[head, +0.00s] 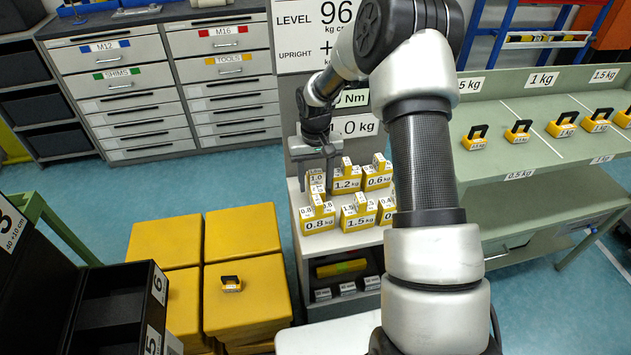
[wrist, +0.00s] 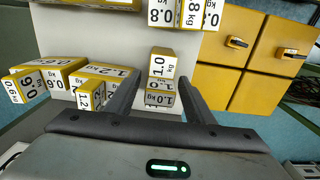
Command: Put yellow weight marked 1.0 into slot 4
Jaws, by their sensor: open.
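The yellow weight marked 1.0 (head: 316,178) stands at the back left of the small white stand (head: 352,240), partly hidden by my gripper in the head view. In the wrist view this 1.0 kg weight (wrist: 162,66) lies between my two fingers, with its white labels facing the camera. My gripper (head: 318,160) is open, and in the wrist view its fingers (wrist: 160,84) are on either side of the weight, with gaps visible. Black slotted boxes (head: 115,305) at the lower left carry labels 3, 5 and 6. I cannot see a label 4.
Several other yellow weights crowd the stand, including 1.2 kg (head: 346,184), 0.8 kg (head: 318,224) and 1.5 kg (head: 358,222). A green shelf (head: 545,120) with more weights is at the right.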

